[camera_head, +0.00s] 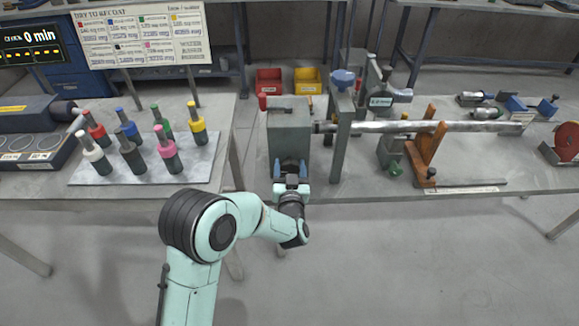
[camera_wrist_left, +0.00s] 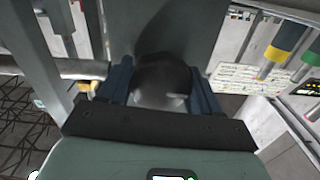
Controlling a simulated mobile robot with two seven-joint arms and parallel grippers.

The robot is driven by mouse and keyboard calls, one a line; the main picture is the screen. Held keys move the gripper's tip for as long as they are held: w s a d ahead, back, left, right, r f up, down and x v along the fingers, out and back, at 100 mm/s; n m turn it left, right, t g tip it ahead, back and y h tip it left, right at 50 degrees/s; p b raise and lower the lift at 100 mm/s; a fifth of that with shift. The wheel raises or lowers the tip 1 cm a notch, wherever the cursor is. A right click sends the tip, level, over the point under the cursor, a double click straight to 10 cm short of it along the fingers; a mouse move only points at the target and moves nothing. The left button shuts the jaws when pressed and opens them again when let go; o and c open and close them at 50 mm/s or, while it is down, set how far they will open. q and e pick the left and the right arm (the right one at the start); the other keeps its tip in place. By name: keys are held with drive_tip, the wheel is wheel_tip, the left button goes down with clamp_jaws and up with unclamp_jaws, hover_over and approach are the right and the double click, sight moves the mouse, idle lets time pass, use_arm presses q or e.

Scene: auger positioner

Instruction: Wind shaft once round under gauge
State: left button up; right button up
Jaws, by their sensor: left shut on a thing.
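A long silver shaft (camera_head: 400,127) runs level from the grey positioner box (camera_head: 290,135) to the right, over an orange stand (camera_head: 428,150). A grey-green gauge-like unit (camera_head: 388,95) sits above the shaft near a grey post (camera_head: 342,130) with a blue knob (camera_head: 343,77). My left gripper (camera_head: 291,170) is at the front face of the box. In the left wrist view its blue fingers (camera_wrist_left: 161,92) are on both sides of a dark round knob (camera_wrist_left: 160,72) and shut on it. The gripper partly hides this knob. My right gripper is not in view.
A tray (camera_head: 85,178) with several colour-capped bottles stands on the left table. Red (camera_head: 268,82) and yellow (camera_head: 307,81) bins are behind the box. Small tools (camera_head: 485,112) and a red disc (camera_head: 567,142) lie at right. The floor in front is clear.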

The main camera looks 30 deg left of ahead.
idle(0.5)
use_arm(q)
drive_tip(key=o, duration=1.1)
drive_tip(key=shift+c, duration=0.2)
drive_tip(key=shift+s, duration=0.1)
drive_tip(key=v, duration=1.3)
drive_tip(key=shift+d, duration=0.2)
drive_tip(key=shift+f, duration=0.15)
